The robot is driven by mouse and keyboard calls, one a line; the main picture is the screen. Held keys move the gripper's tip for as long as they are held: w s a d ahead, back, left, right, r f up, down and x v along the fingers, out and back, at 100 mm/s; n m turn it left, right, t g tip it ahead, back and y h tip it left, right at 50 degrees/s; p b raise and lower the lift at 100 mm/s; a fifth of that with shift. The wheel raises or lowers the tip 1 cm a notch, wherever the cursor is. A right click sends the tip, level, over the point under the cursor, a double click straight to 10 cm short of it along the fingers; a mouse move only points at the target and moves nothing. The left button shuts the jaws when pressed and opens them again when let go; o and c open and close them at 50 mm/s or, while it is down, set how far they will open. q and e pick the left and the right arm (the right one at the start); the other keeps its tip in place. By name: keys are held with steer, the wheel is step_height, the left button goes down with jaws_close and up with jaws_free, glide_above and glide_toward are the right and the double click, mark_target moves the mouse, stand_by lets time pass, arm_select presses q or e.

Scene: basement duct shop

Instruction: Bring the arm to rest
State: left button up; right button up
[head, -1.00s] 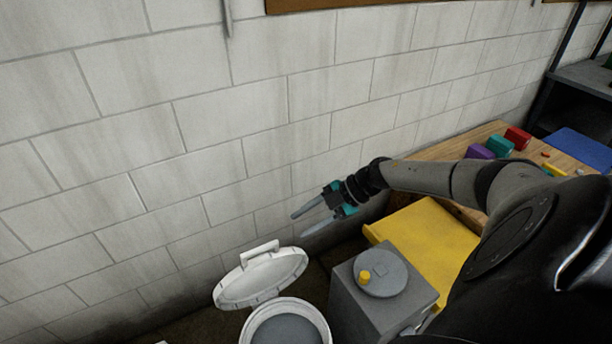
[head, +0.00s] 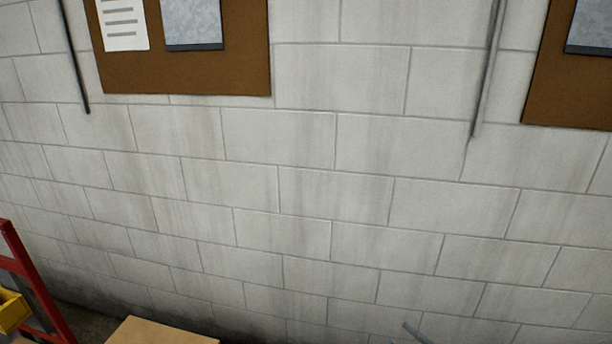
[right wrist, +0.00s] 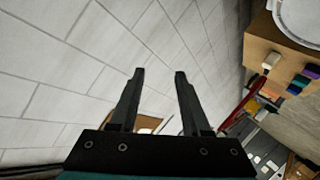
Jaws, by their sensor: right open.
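My right gripper (right wrist: 159,74) shows in the right wrist view with its two dark fingers spread apart. Nothing is held between them. The pale block wall (right wrist: 70,60) lies beyond the fingertips. In the head view only a thin grey tip, apparently one of its fingers, shows at the bottom edge right of centre. The rest of the right arm is out of the head view. My left gripper is in neither view.
Brown boards (head: 185,80) hang on the wall in the head view. A red frame (head: 35,285) with a yellow bin (head: 12,310) stands lower left, near a tan flat top (head: 160,333). The right wrist view shows a red bar (right wrist: 240,105) and small coloured items at right.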

steer(key=s+a+m+g+h, duration=0.2)
steer(key=s+m+g, duration=0.3)
steer(key=s, duration=0.7)
steer(key=s+a+m+g+h, duration=0.25)
steer(key=s+m+g, duration=0.2)
steer(key=s, duration=0.75)
steer(key=s+f+g+b, duration=0.25)
steer(key=f+b, duration=0.85)
steer(key=f, duration=2.4)
steer(key=s+d+f+b, duration=0.1)
steer(key=s+f+b, duration=0.3)
steer(key=s+f, duration=0.3)
steer(key=s+d+f+b, duration=0.2)
steer(key=s+f+b, duration=0.2)
steer(key=s+f, duration=0.4)
step_height(320, 180, down, 6)
steer(key=shift+s+r+n, duration=0.15)
steer(key=shift+r+n, duration=0.05)
steer(key=shift+n, duration=0.15)
